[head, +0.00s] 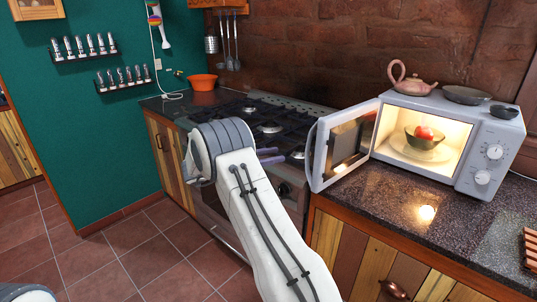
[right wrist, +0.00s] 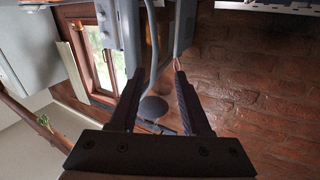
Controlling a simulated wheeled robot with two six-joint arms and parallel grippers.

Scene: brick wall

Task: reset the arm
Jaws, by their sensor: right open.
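My right arm reaches up through the middle of the head view, in front of the stove. Its gripper (head: 271,156) shows only partly past the wrist, with the fingers pointing right towards the open microwave door. In the right wrist view the two dark fingers (right wrist: 158,72) stand apart with nothing between them that they hold. The gripper appears short of the door and not touching it. My left gripper is out of view; only a pale rounded part of me shows at the bottom left corner.
The microwave (head: 477,126) stands lit on the dark counter (head: 400,205), its door (head: 343,142) swung open to the left. A bowl (head: 420,145) with a red item sits inside. A teapot (head: 411,84) and dark pans are on top.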

